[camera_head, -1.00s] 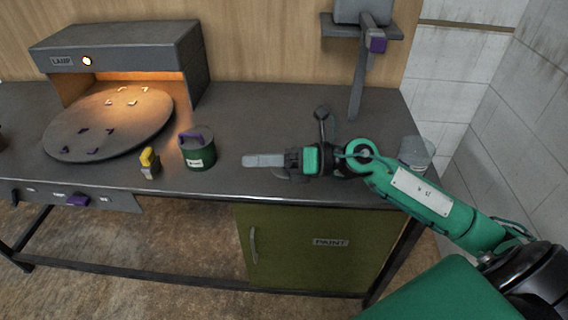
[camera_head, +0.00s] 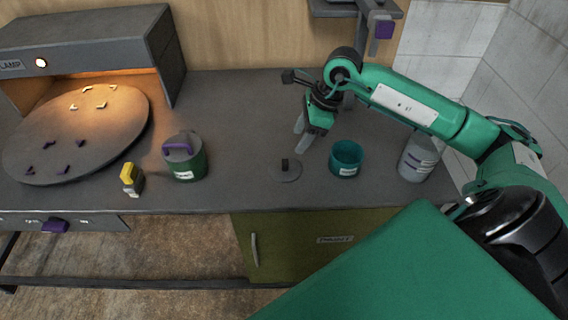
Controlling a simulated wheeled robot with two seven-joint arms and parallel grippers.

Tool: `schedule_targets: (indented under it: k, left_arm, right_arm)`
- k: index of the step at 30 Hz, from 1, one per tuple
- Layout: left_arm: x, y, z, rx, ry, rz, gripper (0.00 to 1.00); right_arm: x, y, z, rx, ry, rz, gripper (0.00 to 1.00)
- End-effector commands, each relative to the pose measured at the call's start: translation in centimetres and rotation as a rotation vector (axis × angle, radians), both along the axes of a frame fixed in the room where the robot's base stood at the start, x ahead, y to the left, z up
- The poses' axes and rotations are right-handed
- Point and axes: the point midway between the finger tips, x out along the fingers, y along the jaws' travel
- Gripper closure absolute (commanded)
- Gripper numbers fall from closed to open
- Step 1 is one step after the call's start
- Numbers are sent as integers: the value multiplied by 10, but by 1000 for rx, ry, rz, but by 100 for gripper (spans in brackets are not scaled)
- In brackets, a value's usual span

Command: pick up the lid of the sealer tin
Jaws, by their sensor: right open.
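A green tin (camera_head: 187,171) stands on the bench, its grey lid with a purple handle (camera_head: 178,148) on top. A loose round grey lid (camera_head: 289,174) with a dark knob lies flat on the bench. Right of it stands a teal tin (camera_head: 347,160) with its top open. The tin labels are too small to read, so I cannot tell which is the sealer tin. My right gripper (camera_head: 300,138) is open and empty, fingers pointing down, just behind and above the loose lid, apart from it. My left gripper is not in view.
A grey tin (camera_head: 416,160) stands at the right. A yellow-topped item (camera_head: 131,178) stands left of the green tin. A round turntable (camera_head: 60,140) with small markers sits before the lamp box (camera_head: 150,50). Bare bench lies behind the green tin.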

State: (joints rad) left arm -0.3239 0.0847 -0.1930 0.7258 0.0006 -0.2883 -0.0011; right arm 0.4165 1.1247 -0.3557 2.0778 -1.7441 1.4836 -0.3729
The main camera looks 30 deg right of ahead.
Motion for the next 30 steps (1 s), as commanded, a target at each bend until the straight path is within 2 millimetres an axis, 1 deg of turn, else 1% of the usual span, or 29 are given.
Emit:
schedule_targets:
  k: [1, 4, 6, 9, 12, 13, 14, 15, 16, 18, 21, 24, 29, 30]
  left_arm:
    - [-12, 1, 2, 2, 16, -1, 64]
    - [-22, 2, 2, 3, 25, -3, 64]
    - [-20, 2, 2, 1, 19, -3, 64]
    - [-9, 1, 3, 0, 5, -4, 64]
    - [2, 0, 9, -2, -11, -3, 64]
    - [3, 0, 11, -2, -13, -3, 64]
    - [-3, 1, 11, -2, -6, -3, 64]
    - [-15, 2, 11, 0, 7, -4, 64]
    - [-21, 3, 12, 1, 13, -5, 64]
    - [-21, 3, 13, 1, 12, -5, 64]
    - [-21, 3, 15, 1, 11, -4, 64]
    - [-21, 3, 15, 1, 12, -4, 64]
    - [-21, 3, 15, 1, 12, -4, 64]
    - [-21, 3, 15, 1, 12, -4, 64]
  right_arm:
    - [1, 5, -8, 4, 2, 2, 47]
    - [4, 9, -22, 4, 2, 2, 47]
    - [6, 11, -28, 2, 0, 2, 47]
    - [7, 13, -33, 3, -1, 1, 47]
    - [6, 18, -41, 4, 2, 2, 47]
    - [5, 19, -44, 5, 4, 2, 47]
    - [5, 22, -48, 5, 4, 1, 47]
    - [5, 25, -54, 6, 4, 2, 47]
    - [5, 27, -58, 6, 2, 1, 47]
    - [7, 29, -69, 6, 2, 0, 47]
    - [9, 32, -78, 4, 1, 1, 47]
    - [10, 33, -82, 2, -2, 1, 47]
    - [10, 33, -82, 2, -2, 1, 47]
    - [10, 33, -82, 2, -2, 1, 51]
